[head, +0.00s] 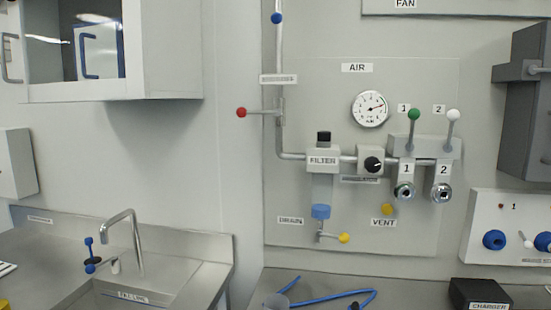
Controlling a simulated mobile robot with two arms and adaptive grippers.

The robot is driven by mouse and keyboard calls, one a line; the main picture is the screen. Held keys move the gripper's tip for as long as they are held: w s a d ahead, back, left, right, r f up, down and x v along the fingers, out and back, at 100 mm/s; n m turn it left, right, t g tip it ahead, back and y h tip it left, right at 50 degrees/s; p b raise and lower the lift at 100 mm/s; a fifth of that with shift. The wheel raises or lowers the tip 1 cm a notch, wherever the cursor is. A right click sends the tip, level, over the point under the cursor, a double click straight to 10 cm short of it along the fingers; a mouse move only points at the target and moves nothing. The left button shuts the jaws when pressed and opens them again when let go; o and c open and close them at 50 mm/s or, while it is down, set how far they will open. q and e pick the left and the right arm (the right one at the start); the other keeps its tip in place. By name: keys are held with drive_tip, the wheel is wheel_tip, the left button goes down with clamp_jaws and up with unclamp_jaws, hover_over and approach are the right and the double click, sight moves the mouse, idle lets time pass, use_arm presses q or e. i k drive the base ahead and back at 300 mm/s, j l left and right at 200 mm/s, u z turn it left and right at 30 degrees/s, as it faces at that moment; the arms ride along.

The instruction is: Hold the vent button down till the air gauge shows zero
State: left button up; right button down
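The yellow vent button (387,209) sits on the grey air panel (290,200), just above the VENT label (383,222). Nothing touches it. The round white air gauge (370,109) is below the AIR label (357,68). Its needle appears to point right and slightly up; the numbers are too small to read. Neither of my grippers is in the head view.
A yellow-knobbed drain valve (344,238) is left of the vent button, below the filter (323,160). Coupling 1 (404,191) is close on the right. A blue hose (330,297) lies on the counter below. The space before the panel is clear.

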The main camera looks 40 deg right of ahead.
sight(387, 209)
drive_tip(key=k+j+z, duration=0.15)
drive_tip(key=z, duration=1.5)
